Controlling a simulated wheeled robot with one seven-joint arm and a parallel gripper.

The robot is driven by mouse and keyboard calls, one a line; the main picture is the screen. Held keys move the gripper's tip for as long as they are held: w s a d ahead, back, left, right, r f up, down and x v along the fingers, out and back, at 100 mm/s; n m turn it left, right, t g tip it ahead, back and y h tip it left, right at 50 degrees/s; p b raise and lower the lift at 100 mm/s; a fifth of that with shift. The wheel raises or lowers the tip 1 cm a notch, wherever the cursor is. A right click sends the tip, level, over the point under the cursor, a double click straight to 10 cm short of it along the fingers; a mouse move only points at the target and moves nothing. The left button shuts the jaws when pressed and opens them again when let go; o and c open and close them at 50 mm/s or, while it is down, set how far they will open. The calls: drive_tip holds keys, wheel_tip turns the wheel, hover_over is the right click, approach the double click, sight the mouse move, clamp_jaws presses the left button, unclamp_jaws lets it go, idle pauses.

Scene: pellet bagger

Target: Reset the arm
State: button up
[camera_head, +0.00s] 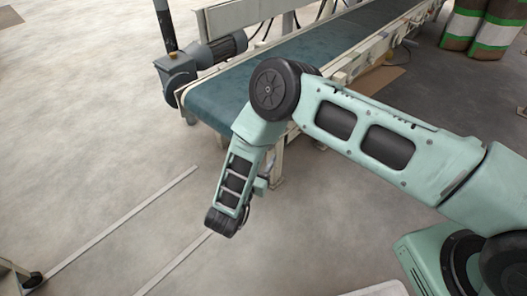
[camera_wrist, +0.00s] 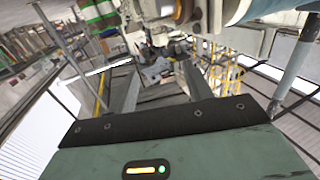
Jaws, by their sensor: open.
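My arm reaches in from the right in the head view, bends at a dark round elbow, and its forearm hangs down over the bare floor in front of the conveyor (camera_head: 225,98). The forearm ends in a dark rounded joint; I cannot make out the fingers there. In the wrist view my gripper (camera_wrist: 160,78) shows beyond a dark bar and a green housing with a lit orange and green indicator. Its two grey fingers stand apart, with nothing held between them.
A grey motor (camera_head: 222,48) sits at the conveyor's near end. Stacked green, white and brown sacks (camera_head: 490,30) stand at the upper right. A flat brown sheet (camera_head: 378,79) lies beside the conveyor.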

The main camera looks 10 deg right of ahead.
idle(0.5)
drive_tip(key=w+a+r+n+g+y, duration=0.2)
drive_tip(key=w+a+r+n+y, duration=0.25)
drive_tip(key=a+r+y, duration=0.75)
drive_tip(key=s+a+r+n+g+y, duration=0.2)
drive_tip(key=s+a+r+g+y, duration=0.1)
drive_tip(key=s+r, duration=0.1)
drive_tip(key=s+d+r+n+g+y, duration=0.1)
drive_tip(key=s+d+r+n+g, duration=0.15)
drive_tip(key=s, duration=0.45)
drive_tip(key=s+d+r+n+g, duration=0.2)
drive_tip(key=s+r+n+g, duration=0.15)
drive_tip(key=s, duration=0.35)
drive_tip(key=s+d+r+n+g+h, duration=0.3)
drive_tip(key=s+d+g+h, duration=0.15)
drive_tip(key=s+d, duration=1)
wheel_tip(320, 180, up, 32)
drive_tip(key=p, duration=3.1)
drive_tip(key=shift+w+m+t+p, duration=0.25)
drive_tip(key=shift+m+t+p, duration=0.1)
drive_tip(key=shift+t, duration=0.1)
